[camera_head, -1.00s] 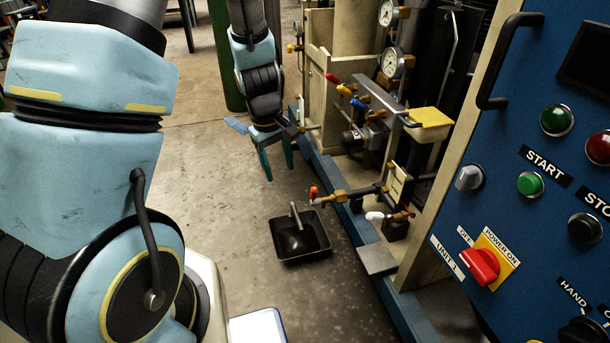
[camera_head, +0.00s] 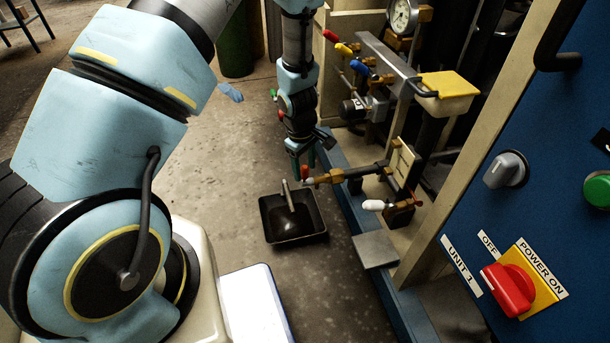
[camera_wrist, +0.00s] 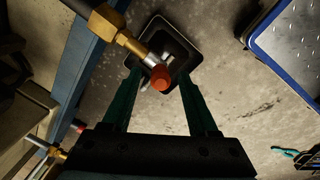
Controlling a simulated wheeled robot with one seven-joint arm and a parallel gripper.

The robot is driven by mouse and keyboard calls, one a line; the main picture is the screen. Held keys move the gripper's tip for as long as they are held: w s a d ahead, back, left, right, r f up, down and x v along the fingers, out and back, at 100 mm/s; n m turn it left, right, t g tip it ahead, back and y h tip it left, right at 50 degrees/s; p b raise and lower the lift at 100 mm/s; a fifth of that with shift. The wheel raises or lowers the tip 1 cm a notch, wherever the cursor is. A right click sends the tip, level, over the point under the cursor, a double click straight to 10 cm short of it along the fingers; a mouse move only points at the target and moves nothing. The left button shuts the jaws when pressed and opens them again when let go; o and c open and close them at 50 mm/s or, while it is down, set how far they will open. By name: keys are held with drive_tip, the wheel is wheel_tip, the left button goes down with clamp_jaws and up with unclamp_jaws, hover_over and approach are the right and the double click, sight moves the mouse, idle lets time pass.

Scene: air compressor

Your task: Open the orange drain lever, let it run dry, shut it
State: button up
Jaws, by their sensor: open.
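The orange drain lever (camera_head: 305,173) sits at the end of a brass valve on a pipe reaching out from the machine's blue base. It also shows end-on in the wrist view (camera_wrist: 160,79). My gripper (camera_head: 303,162) points down just above the lever. In the wrist view the two green fingers of my gripper (camera_wrist: 160,76) are apart, with the lever between their tips and no clear contact. A black drain tray (camera_head: 302,240) lies on the floor below, with a grey tube end above it. I cannot tell whether the tray holds liquid; no flow is visible.
A white-handled valve (camera_head: 373,205) is close to the right of the lever. Red, yellow and blue handles (camera_head: 345,49) are higher on the machine. The blue control panel (camera_head: 540,150) fills the right side. A blue glove (camera_head: 230,92) lies on open concrete floor.

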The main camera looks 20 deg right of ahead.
drive_tip(key=shift+d+f, duration=0.1)
drive_tip(key=shift+f, duration=0.95)
clamp_jaws()
idle(0.7)
